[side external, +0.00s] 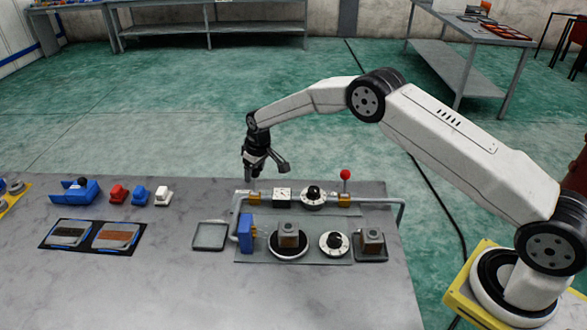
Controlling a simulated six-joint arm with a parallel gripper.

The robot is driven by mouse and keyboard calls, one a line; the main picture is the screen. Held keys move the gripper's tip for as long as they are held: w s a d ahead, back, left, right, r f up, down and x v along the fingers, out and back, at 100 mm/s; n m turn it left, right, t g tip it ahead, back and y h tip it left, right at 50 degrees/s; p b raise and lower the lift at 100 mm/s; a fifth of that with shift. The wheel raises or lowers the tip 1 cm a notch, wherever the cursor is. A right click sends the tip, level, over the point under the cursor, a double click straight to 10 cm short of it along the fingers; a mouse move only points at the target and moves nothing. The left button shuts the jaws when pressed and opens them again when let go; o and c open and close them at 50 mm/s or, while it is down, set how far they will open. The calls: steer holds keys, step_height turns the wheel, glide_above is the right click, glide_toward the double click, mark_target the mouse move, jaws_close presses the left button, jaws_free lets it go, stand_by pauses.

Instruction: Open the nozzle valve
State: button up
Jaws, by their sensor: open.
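A grey panel (350,254) on the table carries a pipe (402,212) with two yellow valve-like fittings. The left fitting (254,198) is just below my gripper, and any handle on it is hidden. The right fitting (344,200) has an upright lever with a red ball (345,174). No label shows which one is the nozzle valve. My gripper (265,173) is open and points down over the left end of the pipe. Its left finger comes close to the left fitting; I cannot tell whether they touch. Nothing shows between the fingers.
A gauge box (282,194) and a black-knobbed dial (313,197) sit between the fittings. Trays (92,235) and coloured parts (140,195) lie left. The front table is clear.

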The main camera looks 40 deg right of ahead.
steer(key=shift+w+a+v, duration=0.1)
steer(key=shift+w+v, duration=0.1)
steer(key=shift+v, duration=0.95)
steer(key=shift+w+a+v, duration=0.1)
steer(key=shift+w+v, duration=0.1)
steer(key=shift+v, duration=1)
steer(key=shift+w+a+v, duration=0.15)
steer(key=shift+w+v, duration=0.05)
steer(key=shift+v, duration=0.95)
steer(key=shift+r, duration=0.2)
steer(key=shift+s, duration=0.1)
steer(key=s+d+r+m, duration=0.1)
steer(key=s+r, duration=0.1)
steer(key=s, duration=1.5)
steer(key=s+d+r+m, duration=0.2)
steer(key=s+r, duration=0.1)
steer(key=s, duration=1.5)
steer(key=shift+s+d+r+h, duration=0.2)
steer(key=shift+s+d+h, duration=0.05)
steer(key=shift+h, duration=0.05)
